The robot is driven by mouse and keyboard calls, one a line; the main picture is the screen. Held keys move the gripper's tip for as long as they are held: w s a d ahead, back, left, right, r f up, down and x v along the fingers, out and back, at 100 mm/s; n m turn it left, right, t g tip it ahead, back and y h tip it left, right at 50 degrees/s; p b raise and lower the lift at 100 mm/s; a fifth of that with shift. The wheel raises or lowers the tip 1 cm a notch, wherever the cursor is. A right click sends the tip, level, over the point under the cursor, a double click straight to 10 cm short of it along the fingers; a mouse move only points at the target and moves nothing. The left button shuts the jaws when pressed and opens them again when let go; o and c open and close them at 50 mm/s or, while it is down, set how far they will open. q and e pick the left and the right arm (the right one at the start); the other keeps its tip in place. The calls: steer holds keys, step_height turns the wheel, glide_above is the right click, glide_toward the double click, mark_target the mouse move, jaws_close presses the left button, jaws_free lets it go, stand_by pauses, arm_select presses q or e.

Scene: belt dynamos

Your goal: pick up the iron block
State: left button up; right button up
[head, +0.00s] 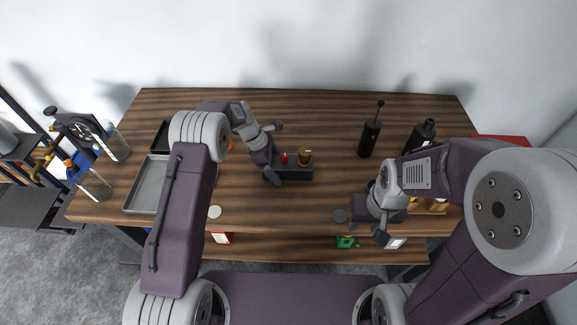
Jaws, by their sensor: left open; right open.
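A dark grey block-shaped base (298,174) lies near the middle of the wooden table, with a small red piece (284,158) and a brass-coloured cylinder (305,156) on top. I cannot tell for sure whether this dark base is the iron block. My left gripper (273,176) is open, pointing down at the left end of this base and hiding part of it. I cannot tell whether it touches. My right gripper (361,226) is open over the table's front edge, right of the middle, with nothing seen between its fingers.
A grey tray (148,184) lies at the left, partly behind my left arm. A black bottle (369,138) and another dark bottle (420,135) stand at the back right. Glass jars (95,184) stand at the left edge. The table's back middle is clear.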

mark_target(279, 161)
arm_select(q)
jaws_close()
steer(key=shift+r, duration=0.1)
steer(key=shift+w, duration=0.1)
steer(key=shift+r, duration=0.1)
steer(key=shift+r, duration=0.6)
step_height(279, 161, up, 3)
steer(key=shift+f+b, duration=0.1)
steer(key=shift+b, duration=0.2)
steer(key=s+d+r, duration=0.2)
steer(key=d+r, duration=0.1)
steer(key=d, duration=0.2)
steer(key=s+d+r+b, duration=0.1)
steer(key=s+d+r, duration=0.2)
steer(key=d, duration=0.2)
steer(key=shift+d+r, duration=0.3)
steer(key=shift+r, duration=0.1)
steer(key=shift+w, duration=0.1)
